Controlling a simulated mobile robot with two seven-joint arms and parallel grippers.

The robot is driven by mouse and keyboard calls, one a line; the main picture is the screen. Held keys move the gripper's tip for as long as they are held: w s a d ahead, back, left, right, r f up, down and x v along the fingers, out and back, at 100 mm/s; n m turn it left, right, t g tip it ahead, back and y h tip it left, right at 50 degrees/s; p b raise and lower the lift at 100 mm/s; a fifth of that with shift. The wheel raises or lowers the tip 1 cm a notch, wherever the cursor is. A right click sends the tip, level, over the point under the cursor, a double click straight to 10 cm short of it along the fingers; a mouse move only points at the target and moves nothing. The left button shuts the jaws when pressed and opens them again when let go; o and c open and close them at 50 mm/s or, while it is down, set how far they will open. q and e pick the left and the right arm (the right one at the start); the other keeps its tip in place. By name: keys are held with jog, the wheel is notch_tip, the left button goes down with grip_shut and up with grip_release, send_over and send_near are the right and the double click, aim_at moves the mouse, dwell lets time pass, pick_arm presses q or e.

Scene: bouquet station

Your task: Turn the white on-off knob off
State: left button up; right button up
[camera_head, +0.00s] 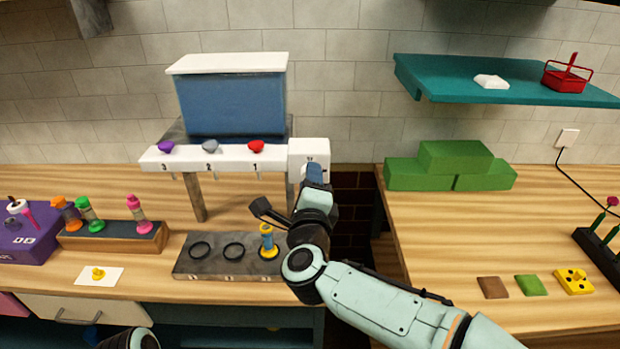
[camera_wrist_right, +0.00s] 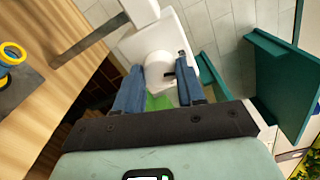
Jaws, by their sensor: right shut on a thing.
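The white on-off knob (camera_wrist_right: 159,68) shows in the right wrist view as a round white piece with a dark mark at its right side. It is on the front of a white box (camera_head: 309,148) at the right end of the dispenser. My right gripper (camera_wrist_right: 162,84) has its blue fingers on either side of the knob and is shut on it. In the head view the right gripper (camera_head: 314,172) covers the knob. Only a rounded part of my left arm shows at the bottom left; its gripper is out of view.
The dispenser's white rail (camera_head: 225,163) carries purple, grey and red knobs beside the box. Below is a grey ring tray (camera_head: 230,268) with a yellow-and-blue piece (camera_head: 267,242). Green blocks (camera_head: 450,168) and a teal shelf (camera_head: 450,78) are to the right. A dark gap separates the counters.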

jog(key=shift+n+p, duration=0.45)
jog(key=shift+n, duration=1.15)
jog(key=o, duration=1.1)
jog(key=shift+c, duration=0.2)
jog(key=shift+s, duration=0.1)
jog(key=s+b, duration=0.2)
jog(key=s, duration=1.1)
jog(key=shift+b, duration=0.35)
jog(key=shift+s, duration=0.1)
